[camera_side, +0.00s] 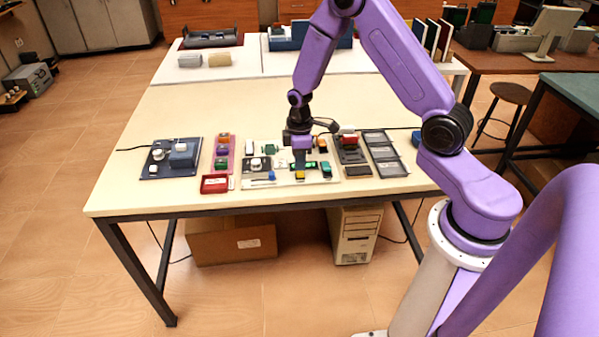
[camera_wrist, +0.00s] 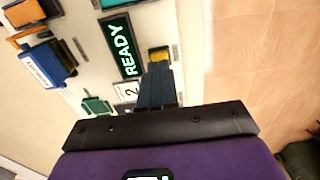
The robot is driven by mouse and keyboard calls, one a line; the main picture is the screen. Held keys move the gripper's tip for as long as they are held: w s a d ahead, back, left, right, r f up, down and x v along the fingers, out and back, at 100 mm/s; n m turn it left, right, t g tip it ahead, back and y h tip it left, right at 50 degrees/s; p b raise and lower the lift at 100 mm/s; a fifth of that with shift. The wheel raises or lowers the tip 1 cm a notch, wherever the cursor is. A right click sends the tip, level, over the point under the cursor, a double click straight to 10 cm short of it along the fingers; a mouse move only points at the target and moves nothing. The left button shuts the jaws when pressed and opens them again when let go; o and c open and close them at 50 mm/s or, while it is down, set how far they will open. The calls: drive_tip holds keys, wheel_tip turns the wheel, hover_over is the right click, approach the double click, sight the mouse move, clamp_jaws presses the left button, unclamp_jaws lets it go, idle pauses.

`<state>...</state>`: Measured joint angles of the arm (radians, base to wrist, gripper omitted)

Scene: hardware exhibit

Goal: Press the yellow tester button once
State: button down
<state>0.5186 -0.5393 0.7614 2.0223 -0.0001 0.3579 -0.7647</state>
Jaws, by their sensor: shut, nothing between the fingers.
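The yellow tester button (camera_side: 299,175) is at the front of a white board (camera_side: 285,182) on the table. In the wrist view the yellow button (camera_wrist: 158,53) shows just beyond my fingertips, partly hidden by them. My gripper (camera_side: 299,166) is shut and empty, pointing down over the board close to the button. In the wrist view its dark fingers (camera_wrist: 158,68) sit together; I cannot tell whether they touch the button.
A blue connector part (camera_wrist: 45,65) and a green part (camera_wrist: 95,106) are on the board. A dark grey tray (camera_side: 384,153) lies right. The table's front strip is clear.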

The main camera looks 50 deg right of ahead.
sight(300, 173)
drive_tip(key=shift+f, duration=1)
idle(0.7)
drive_tip(key=shift+r, duration=3.5)
